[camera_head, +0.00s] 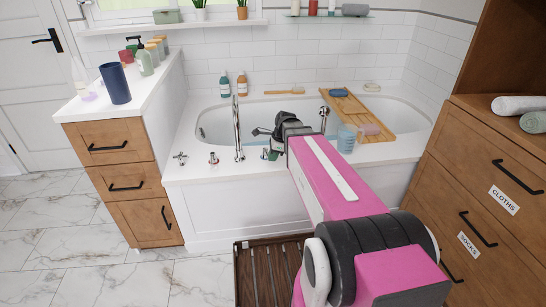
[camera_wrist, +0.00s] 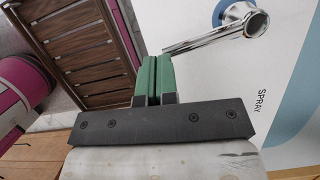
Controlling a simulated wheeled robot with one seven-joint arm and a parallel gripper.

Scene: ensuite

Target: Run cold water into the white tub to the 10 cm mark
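The white tub (camera_head: 215,122) is set in a white surround behind my gripper. A tall chrome spout (camera_head: 238,130) stands at its front rim, with chrome tap handles (camera_head: 213,158) beside it. No 10 cm mark can be made out, and I cannot tell whether water is inside. My gripper (camera_head: 270,154) is low over the front ledge, right of the spout. In the wrist view its green fingers (camera_wrist: 153,80) are pressed together with nothing visible between them. A chrome lever (camera_wrist: 215,30) points at the fingertips from the right; I cannot tell whether they touch. "SPRAY" and blue markings are beside it.
A slatted wooden mat (camera_head: 268,270) lies on the floor before the tub. A drawer cabinet (camera_head: 110,165) stands left and a wooden dresser (camera_head: 480,190) right. The left floor is clear.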

